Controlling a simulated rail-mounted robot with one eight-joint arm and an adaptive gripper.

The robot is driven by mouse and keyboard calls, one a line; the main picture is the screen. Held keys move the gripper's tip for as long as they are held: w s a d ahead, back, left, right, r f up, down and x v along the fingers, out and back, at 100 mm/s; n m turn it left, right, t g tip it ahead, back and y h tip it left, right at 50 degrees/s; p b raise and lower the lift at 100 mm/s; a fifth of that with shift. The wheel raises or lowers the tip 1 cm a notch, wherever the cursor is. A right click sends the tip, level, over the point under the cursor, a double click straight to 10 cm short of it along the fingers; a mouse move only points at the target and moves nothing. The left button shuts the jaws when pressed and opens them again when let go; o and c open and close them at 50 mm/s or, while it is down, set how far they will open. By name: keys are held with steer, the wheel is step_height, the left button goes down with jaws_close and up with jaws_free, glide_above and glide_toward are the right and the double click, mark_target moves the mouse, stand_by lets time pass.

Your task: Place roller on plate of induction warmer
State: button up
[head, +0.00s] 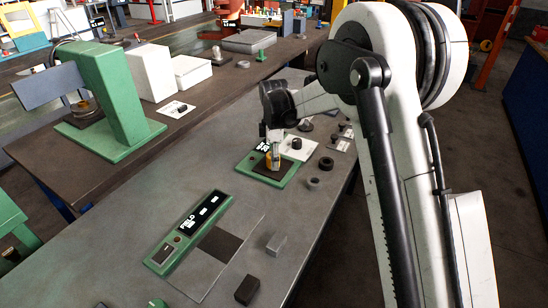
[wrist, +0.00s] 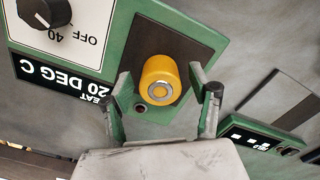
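The roller is a yellow cylinder with a metal ring in its end (wrist: 160,82). In the wrist view it stands on end over the dark plate (wrist: 188,48) of the green induction warmer (wrist: 122,32), whose display reads 20 DEG C. It appears to rest on the plate, but its base is hidden. In the head view the roller (head: 268,161) shows beside my gripper (head: 274,166), above the warmer (head: 260,182). My gripper (wrist: 162,98) is open, its two fingers on either side of the roller with a visible gap at each side.
A black knob (wrist: 45,10) sits on the warmer's white panel. Dark rings (head: 326,163) lie right of the warmer. A second green device (head: 186,232) with a display and a flat sheet (head: 212,268) lie nearer on the bench. Small blocks (head: 247,290) stand at the front.

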steer(key=shift+r, duration=0.15)
step_height(320, 180, up, 12)
steer(key=s+d+r+m+t, duration=0.2)
steer(key=s+d+r+m, duration=0.2)
steer(key=s+d+r, duration=0.25)
steer(key=s+d+r+m+t, duration=0.1)
steer(key=s+d+r+m, duration=0.2)
steer(key=s, duration=0.2)
steer(key=s+d+r+m, duration=0.2)
steer(key=s+d, duration=0.2)
steer(key=s, duration=0.2)
steer(key=s+d+f+m+t, duration=0.2)
steer(key=s+m, duration=0.3)
steer(key=s, duration=0.5)
steer(key=s+d+f+m+t, duration=0.2)
steer(key=s+d+m, duration=0.3)
steer(key=s, duration=0.5)
steer(key=shift+d+f, duration=0.3)
steer(key=shift+f, duration=0.35)
stand_by(0.3)
